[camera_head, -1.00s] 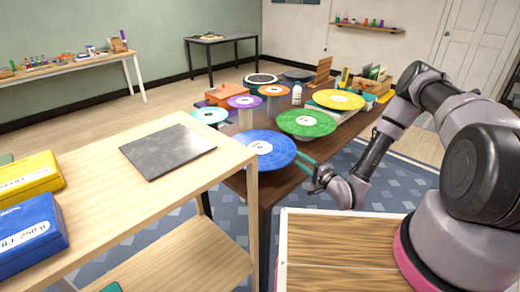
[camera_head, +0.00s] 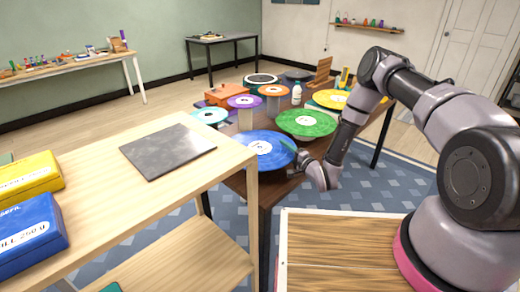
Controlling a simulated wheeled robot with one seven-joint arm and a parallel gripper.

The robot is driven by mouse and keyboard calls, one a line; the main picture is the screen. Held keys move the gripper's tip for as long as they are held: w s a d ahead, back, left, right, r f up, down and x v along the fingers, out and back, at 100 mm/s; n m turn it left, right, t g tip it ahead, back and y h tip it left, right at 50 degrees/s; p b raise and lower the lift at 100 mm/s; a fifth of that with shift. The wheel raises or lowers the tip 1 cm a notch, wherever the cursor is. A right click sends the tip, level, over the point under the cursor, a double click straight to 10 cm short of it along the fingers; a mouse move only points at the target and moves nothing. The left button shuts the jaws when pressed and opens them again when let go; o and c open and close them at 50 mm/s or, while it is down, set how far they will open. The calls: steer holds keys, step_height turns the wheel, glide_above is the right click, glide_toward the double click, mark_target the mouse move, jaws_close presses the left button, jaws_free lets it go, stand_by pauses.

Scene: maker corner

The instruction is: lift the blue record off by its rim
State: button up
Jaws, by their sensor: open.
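The blue record (camera_head: 248,153) with a white label lies flat, raised above the near end of the dark wooden table (camera_head: 263,190). My gripper (camera_head: 292,162) is at the record's right rim. It is open, and its fingertips are small and partly hidden, so I cannot tell whether the rim is between them or whether they touch it. What holds the record up from below is hidden.
A green record (camera_head: 318,124) is just behind the blue one, and a yellow record (camera_head: 328,99) is farther back. Purple (camera_head: 244,101), orange (camera_head: 273,90) and cyan (camera_head: 209,115) records stand nearby. A pale wooden shelf (camera_head: 190,185) with a grey slab (camera_head: 168,157) is close on the left.

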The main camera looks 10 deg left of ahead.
jaws_close()
stand_by(1.4)
